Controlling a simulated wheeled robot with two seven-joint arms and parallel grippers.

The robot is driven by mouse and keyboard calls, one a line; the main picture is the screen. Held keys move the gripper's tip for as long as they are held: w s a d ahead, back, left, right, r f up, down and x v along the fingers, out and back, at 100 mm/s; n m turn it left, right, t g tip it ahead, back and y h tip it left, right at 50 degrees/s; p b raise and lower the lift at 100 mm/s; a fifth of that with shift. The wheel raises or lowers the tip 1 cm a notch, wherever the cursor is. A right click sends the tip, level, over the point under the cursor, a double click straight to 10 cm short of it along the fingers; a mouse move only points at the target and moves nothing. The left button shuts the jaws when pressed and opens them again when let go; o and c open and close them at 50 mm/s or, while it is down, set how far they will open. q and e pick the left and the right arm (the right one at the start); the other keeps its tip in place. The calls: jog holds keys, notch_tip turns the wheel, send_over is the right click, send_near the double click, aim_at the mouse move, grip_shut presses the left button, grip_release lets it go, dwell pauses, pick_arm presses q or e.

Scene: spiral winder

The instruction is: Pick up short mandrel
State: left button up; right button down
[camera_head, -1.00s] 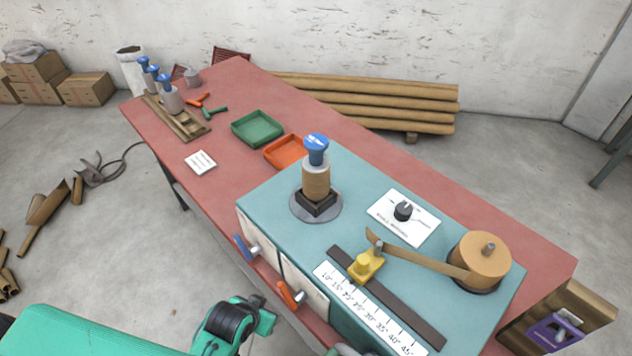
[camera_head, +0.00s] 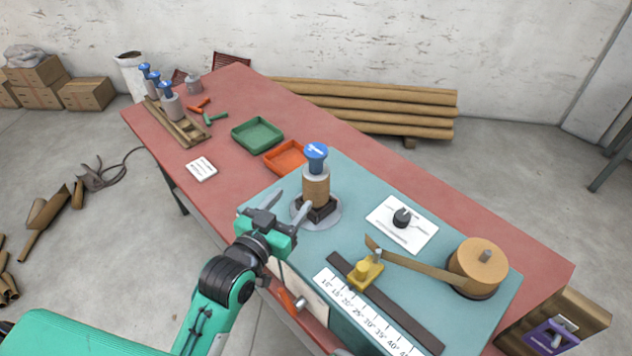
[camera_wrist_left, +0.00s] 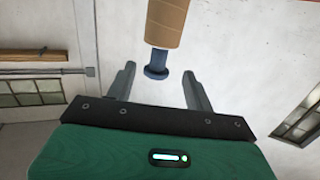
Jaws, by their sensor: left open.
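A mandrel (camera_head: 316,188) with a blue cap, a grey upper part and a brown wound lower part stands upright in a dark square holder on a round grey plate on the teal machine top. My left gripper (camera_head: 292,200) is open and empty, just to the left of this mandrel. In the left wrist view the mandrel (camera_wrist_left: 166,25) shows beyond and between the open fingers, apart from them. Several blue-capped mandrels (camera_head: 171,105) stand in a wooden rack at the far left of the bench. My right gripper is not in view.
The teal machine top (camera_head: 345,232) also carries a dial plate (camera_head: 388,225), a yellow slider (camera_head: 363,272), an angle scale (camera_head: 355,310) and a paper roll (camera_head: 478,262). A green tray (camera_head: 257,146) and an orange tray (camera_head: 277,167) lie behind on the red bench (camera_head: 225,180).

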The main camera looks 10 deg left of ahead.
aim_at(313, 166)
pick_arm(q)
jog(key=shift+t, duration=0.3)
jog(key=p+x, duration=0.1)
jog(key=x, duration=0.1)
jog(key=r+p+x, duration=0.1)
jog(key=x, duration=0.5)
jog(key=shift+w+d+r+p, duration=0.15)
jog(key=shift+r+p, duration=0.05)
jog(key=shift+p, duration=0.2)
jog(key=shift+w+d, duration=0.1)
jog(key=shift+w, duration=0.35)
jog(key=shift+w+r+p, duration=0.1)
jog(key=shift+w+p, duration=0.1)
jog(key=shift+p, duration=0.2)
jog(key=p+x, duration=0.2)
jog(key=x, duration=0.2)
jog(key=shift+w, duration=0.35)
